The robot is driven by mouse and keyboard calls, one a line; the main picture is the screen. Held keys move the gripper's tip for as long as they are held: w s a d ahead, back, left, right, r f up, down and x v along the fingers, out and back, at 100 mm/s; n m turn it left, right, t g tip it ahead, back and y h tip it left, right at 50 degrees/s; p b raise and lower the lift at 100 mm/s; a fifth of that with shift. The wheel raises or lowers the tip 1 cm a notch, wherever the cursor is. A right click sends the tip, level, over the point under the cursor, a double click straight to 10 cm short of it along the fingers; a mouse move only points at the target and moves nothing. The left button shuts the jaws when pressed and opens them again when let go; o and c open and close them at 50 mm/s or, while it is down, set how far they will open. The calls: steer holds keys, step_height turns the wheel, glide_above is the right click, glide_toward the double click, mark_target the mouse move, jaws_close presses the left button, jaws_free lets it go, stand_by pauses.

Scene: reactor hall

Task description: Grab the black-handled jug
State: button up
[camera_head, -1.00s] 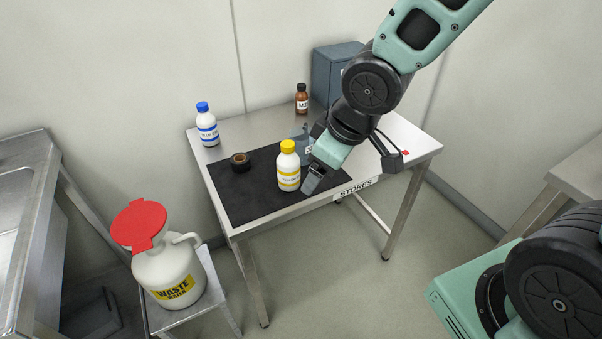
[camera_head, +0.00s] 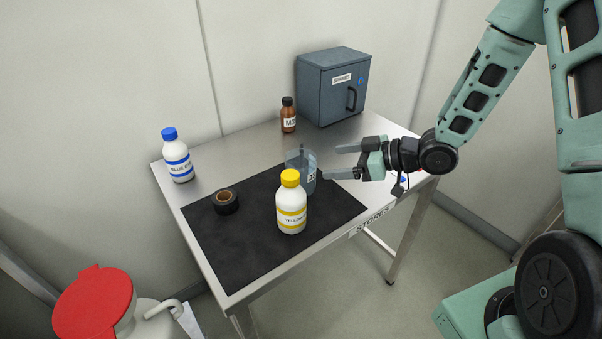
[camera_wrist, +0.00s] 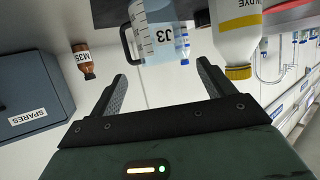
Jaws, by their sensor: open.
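The black-handled jug is a clear, bluish jug (camera_head: 309,180) with a label, on the black mat, partly hidden behind the yellow-capped bottle (camera_head: 291,208). My gripper (camera_head: 334,163) is open and empty just right of the jug, its fingers pointing left toward it. In the wrist view, which appears upside down, the jug (camera_wrist: 160,45) lies ahead of and between the fingertips (camera_wrist: 162,72). Its black handle (camera_wrist: 126,45) shows on its left side there. I see no finger closed on the jug. The yellow-capped bottle (camera_wrist: 238,35) is beside it on the right.
On the table are a black tape roll (camera_head: 225,202), a blue-capped bottle (camera_head: 178,157), a brown bottle (camera_head: 289,116) and a grey SPARES cabinet (camera_head: 331,86). The black mat (camera_head: 230,250) is bare at its front. A red-lidded waste jug (camera_head: 95,305) stands lower left.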

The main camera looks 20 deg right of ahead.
mark_target(315, 163)
steer(key=x, duration=0.6)
steer(key=shift+w+a+f, duration=0.15)
steer(key=shift+a, duration=0.15)
steer(key=shift+p+x, duration=0.65)
steer(key=shift+x, duration=1.65)
steer(key=shift+d+f, duration=0.1)
steer(key=c, duration=0.8)
